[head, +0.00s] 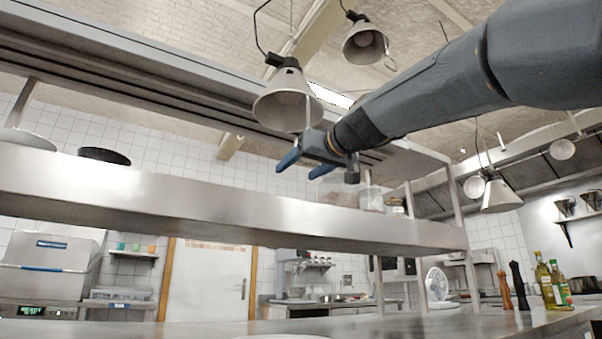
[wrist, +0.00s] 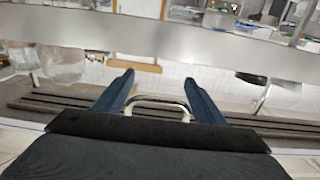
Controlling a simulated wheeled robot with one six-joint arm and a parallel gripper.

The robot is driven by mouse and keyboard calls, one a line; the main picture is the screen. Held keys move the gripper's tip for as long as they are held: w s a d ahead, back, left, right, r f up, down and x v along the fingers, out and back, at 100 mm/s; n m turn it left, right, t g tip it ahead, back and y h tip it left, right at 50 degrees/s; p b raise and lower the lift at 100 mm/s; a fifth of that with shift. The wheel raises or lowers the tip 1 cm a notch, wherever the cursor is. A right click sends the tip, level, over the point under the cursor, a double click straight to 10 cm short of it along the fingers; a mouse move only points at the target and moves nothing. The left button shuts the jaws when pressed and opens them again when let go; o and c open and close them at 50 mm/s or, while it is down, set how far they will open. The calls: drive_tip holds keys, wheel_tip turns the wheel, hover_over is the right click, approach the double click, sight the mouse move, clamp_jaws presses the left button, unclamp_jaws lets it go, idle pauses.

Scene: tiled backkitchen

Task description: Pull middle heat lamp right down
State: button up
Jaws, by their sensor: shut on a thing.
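A grey cone-shaped heat lamp (head: 286,105) hangs by a dark cord above the steel shelf, upper centre of the head view. My gripper (head: 303,166) is just below its right rim, its two blue fingers pointing left. In the wrist view my gripper (wrist: 159,78) has a thin pale metal wire handle (wrist: 157,99) between its fingers, and it is shut on this handle. The lamp's shade is out of the wrist view. A second lamp (head: 365,43) hangs higher and farther right; others (head: 500,196) hang at the right.
The steel shelf (head: 225,208) runs below my gripper, with glass jars (head: 371,198) at its right and a black pan (head: 104,156) at its left. Bottles (head: 545,285) and pepper mills stand on the counter at lower right. A steel overhead beam runs behind the lamp.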

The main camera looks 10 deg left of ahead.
wheel_tip(320, 180, down, 10)
drive_tip(key=b, duration=0.9)
drive_tip(key=shift+f, duration=0.2)
drive_tip(key=o, duration=1.3)
drive_tip(key=shift+r, duration=0.1)
drive_tip(key=shift+s, duration=0.15)
drive_tip(key=v, duration=0.7)
drive_tip(key=shift+s+d, duration=0.2)
drive_tip(key=shift+d, duration=0.05)
drive_tip(key=shift+s+a, duration=0.1)
